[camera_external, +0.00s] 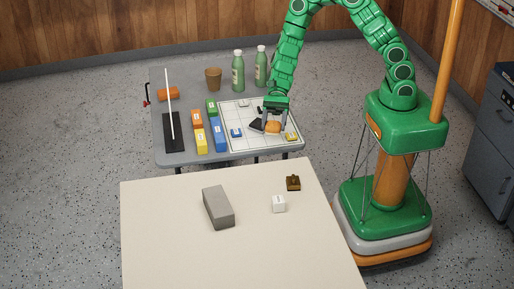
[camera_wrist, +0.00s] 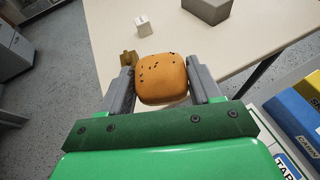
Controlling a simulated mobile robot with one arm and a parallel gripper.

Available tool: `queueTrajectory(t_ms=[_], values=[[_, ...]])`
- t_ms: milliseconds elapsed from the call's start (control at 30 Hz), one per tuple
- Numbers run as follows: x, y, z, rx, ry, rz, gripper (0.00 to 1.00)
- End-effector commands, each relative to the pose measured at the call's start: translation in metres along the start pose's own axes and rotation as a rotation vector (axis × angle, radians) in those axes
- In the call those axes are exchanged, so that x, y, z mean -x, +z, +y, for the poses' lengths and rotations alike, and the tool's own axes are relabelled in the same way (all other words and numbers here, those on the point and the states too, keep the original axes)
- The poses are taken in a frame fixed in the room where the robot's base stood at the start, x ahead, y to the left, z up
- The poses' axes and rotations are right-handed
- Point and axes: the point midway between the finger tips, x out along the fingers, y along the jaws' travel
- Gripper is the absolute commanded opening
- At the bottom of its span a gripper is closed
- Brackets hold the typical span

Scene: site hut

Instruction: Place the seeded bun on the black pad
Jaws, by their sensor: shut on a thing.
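The seeded bun (camera_external: 272,127) is round-edged and orange-brown with dark seeds. In the wrist view, the bun (camera_wrist: 162,79) sits between the two grey fingers of my gripper (camera_wrist: 162,85), which is shut on it. In the external view, my gripper (camera_external: 270,117) is over the white gridded board on the grey table. A dark flat shape (camera_external: 256,125), which looks like the black pad, shows just left of the bun, partly hidden by my gripper. I cannot tell whether the bun touches anything below it. The pad cannot be made out in the wrist view.
The gridded board (camera_external: 238,146) carries small blue and yellow blocks. The cream table (camera_external: 165,250) in front is mostly clear.

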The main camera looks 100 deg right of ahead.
Motion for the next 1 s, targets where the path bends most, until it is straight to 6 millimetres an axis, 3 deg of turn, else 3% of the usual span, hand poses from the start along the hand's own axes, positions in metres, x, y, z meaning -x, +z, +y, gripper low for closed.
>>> queueTrajectory(t_ms=[300, 600, 800, 1000], values=[[0.077, -0.042, -0.043, -0.081, -0.194, 0.001, 0.33], [0.141, -0.075, -0.065, -0.142, -0.341, 0.002, 0.33], [0.160, -0.085, -0.070, -0.161, -0.386, 0.003, 0.33], [0.160, -0.095, -0.071, -0.165, -0.392, 0.003, 0.33]])
